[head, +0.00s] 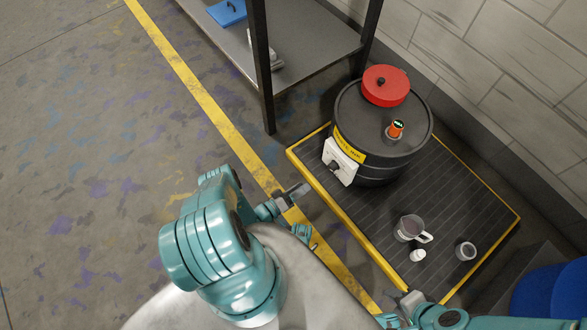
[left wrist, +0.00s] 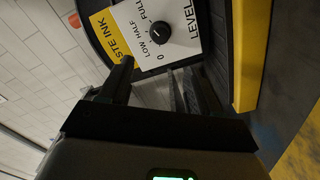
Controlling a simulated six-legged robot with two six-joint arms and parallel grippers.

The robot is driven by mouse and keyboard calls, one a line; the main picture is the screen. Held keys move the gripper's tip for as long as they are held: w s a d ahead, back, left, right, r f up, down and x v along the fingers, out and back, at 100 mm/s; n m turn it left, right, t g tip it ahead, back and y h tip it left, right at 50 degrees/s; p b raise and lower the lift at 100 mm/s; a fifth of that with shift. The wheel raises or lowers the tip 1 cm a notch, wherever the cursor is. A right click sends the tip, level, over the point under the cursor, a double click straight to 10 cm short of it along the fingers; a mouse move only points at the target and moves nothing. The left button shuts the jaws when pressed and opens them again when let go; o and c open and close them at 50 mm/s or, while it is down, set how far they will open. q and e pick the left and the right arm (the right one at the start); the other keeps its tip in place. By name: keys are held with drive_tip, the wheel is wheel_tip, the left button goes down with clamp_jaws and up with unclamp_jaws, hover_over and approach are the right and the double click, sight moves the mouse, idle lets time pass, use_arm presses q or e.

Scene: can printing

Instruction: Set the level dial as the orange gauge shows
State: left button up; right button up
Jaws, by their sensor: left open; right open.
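A black drum (head: 372,178) carries the orange gauge (head: 396,129) upright on its lid. A white dial panel (head: 347,152) is on the drum's side. Its black level dial (left wrist: 160,33) shows in the left wrist view beside the marks 0, LOW, HALF and FULL; I cannot tell surely where its pointer stands. My left gripper (head: 300,191) is open and empty, apart from the dial, fingers (left wrist: 157,80) toward the panel. My right gripper (head: 405,302) is open at the tray's front edge.
The drum stands on a dark grated tray (head: 470,205) with a yellow rim. A red lid (head: 385,86) lies on the drum. A mug (head: 409,228), a small white object (head: 418,255) and a cup (head: 466,250) stand on the tray. A shelf (head: 310,45) is behind.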

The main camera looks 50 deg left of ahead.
use_arm(q)
drive_tip(key=shift+s+a, duration=0.1)
drive_tip(key=shift+s, duration=1.45)
use_arm(e)
drive_tip(key=shift+r, duration=0.25)
